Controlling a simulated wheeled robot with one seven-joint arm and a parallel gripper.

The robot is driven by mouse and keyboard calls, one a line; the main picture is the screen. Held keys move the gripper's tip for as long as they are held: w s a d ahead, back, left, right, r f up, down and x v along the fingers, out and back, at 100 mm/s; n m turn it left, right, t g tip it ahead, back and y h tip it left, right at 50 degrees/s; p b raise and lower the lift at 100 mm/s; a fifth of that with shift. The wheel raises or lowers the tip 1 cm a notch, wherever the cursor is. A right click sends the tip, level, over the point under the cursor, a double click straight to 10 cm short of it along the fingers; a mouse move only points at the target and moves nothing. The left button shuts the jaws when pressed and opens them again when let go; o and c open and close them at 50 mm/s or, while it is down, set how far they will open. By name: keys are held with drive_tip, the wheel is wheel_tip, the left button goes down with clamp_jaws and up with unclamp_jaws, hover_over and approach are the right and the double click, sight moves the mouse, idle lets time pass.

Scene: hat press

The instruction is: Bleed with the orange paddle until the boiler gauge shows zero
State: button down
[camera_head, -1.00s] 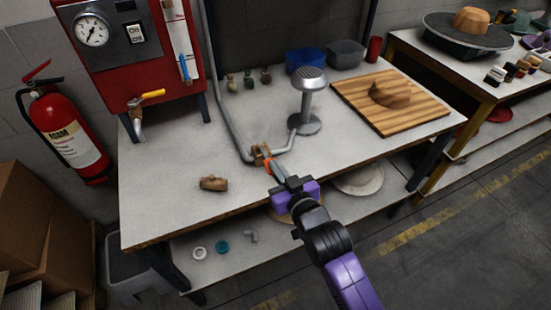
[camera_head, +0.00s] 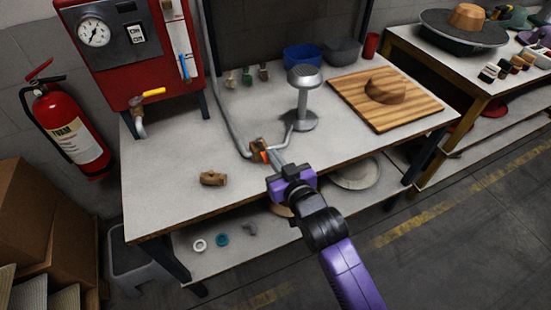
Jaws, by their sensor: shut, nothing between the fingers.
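The brass valve (camera_head: 257,145) sits on the steel pipe on the bench. Its small orange paddle (camera_head: 264,155) shows at my fingertips and is partly hidden by them. My gripper (camera_head: 269,160) reaches in from the lower right, shut with nothing held, its tips at or very close to the paddle; contact cannot be told. The boiler gauge (camera_head: 93,31) is a round white dial on the red boiler (camera_head: 124,75) at upper left. Its needle is too small to read surely.
A steel steam stand (camera_head: 303,95) rises behind the valve. A yellow-handled tap (camera_head: 153,92) is under the boiler. A loose brass fitting (camera_head: 213,178) lies on the bench (camera_head: 165,205). A wooden hat block on a board (camera_head: 420,108) is at right. The front left of the bench is clear.

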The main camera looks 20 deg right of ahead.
drive_tip(key=s+r+b, duration=0.1)
drive_tip(key=s+r, duration=0.1)
drive_tip(key=s, duration=0.8)
drive_tip(key=shift+r, duration=0.2)
drive_tip(key=shift+r, duration=0.1)
drive_tip(key=s+r+g, duration=0.1)
drive_tip(key=s, duration=3.1)
drive_tip(key=shift+r, duration=0.25)
